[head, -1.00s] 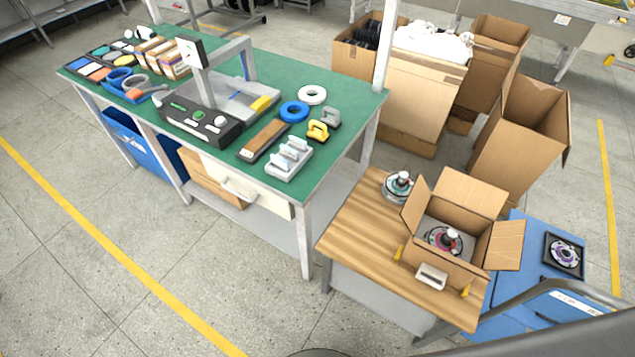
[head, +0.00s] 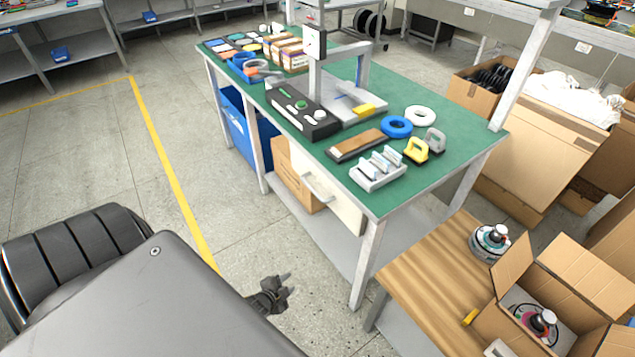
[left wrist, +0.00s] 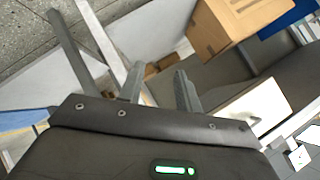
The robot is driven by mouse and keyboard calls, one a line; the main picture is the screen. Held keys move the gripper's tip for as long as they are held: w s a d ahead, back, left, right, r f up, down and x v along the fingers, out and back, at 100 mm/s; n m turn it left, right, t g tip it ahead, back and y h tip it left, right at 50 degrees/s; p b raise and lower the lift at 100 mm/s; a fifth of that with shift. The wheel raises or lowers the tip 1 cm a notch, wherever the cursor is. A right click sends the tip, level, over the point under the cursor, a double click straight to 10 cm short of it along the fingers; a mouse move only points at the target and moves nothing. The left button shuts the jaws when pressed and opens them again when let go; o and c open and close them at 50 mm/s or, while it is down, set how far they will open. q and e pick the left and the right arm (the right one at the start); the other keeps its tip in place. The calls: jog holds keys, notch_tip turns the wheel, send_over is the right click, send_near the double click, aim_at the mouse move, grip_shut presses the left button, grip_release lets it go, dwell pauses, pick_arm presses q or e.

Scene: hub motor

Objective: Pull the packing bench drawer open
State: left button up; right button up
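The packing bench (head: 460,160) has a green top. Its drawer (head: 347,207) is a white front under the near edge, with a pale bar handle (head: 318,187), and looks shut. My left gripper (head: 288,285) is low over the floor, in front of and below the drawer, apart from the handle. In the left wrist view its two fingers (left wrist: 158,84) stand apart with nothing between them. My right gripper is not in view.
A cardboard box (head: 300,178) and a blue bin (head: 236,125) sit under the bench. A wooden table (head: 440,275) with an open carton (head: 570,275) stands at the right. A bench leg (head: 366,265) is right of my left gripper. The floor in front is clear.

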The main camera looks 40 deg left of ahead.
pick_arm(q)
jog(key=w+a+r+m+t+b, duration=0.4)
jog(key=w+r+t, duration=0.1)
jog(key=w+r, duration=0.45)
jog(key=m+t+b, duration=0.3)
jog(key=t, duration=0.1)
send_near(315, 192)
jog(key=w, duration=0.6)
jog(key=w+a, duration=0.1)
jog(key=w, duration=0.3)
jog(key=shift+r, duration=0.3)
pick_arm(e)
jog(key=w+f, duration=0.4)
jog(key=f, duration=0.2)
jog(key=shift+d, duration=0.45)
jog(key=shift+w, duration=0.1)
pick_arm(q)
grip_shut()
